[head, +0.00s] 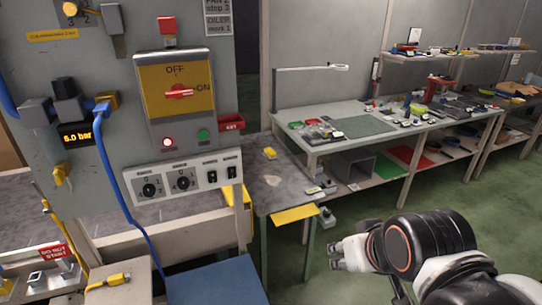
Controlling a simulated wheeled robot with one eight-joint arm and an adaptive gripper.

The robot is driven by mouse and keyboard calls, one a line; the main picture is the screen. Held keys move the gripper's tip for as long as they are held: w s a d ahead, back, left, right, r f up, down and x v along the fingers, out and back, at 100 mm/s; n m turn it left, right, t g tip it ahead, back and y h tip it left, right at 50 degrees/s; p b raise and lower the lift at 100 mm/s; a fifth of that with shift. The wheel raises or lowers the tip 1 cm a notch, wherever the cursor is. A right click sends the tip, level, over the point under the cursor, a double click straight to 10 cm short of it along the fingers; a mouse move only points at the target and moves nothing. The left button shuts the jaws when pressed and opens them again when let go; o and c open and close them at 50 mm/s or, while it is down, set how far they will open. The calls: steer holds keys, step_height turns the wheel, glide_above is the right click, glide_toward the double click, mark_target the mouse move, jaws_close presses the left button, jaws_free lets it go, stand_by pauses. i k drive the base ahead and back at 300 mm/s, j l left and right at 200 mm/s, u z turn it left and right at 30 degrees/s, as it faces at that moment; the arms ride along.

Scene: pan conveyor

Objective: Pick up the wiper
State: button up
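I cannot tell for certain which thing is the wiper. A small yellow object (269,153) lies on the grey side table (290,199), near a pale patch on its top. Another small yellow and pale object (113,281) lies on a beige surface at the lower left. My gripper (334,256) is at the lower right, in front of and below the side table, apart from everything. Its fingers point left and I see nothing held in them. They are too small to tell whether they are open or shut.
A grey control panel (226,110) with a red-handled switch (179,93) fills the left. A blue hose (113,165) hangs from it. A long workbench (345,141) with many small items stands behind. Green floor (350,212) is clear between the benches and my arm.

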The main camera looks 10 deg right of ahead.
mark_target(270, 155)
steer(key=i+l+u, duration=0.1)
steer(key=l, duration=0.4)
steer(key=i+l+u, duration=0.1)
steer(key=l, duration=0.4)
steer(key=l+u, duration=0.1)
steer(key=l, duration=0.4)
steer(key=i+l+u, duration=0.45)
steer(key=i+l, duration=0.5)
steer(key=i+j+u, duration=0.2)
steer(key=i, duration=0.35)
steer(key=i+u, duration=0.2)
steer(key=i, duration=0.4)
steer(key=j+z, duration=0.1)
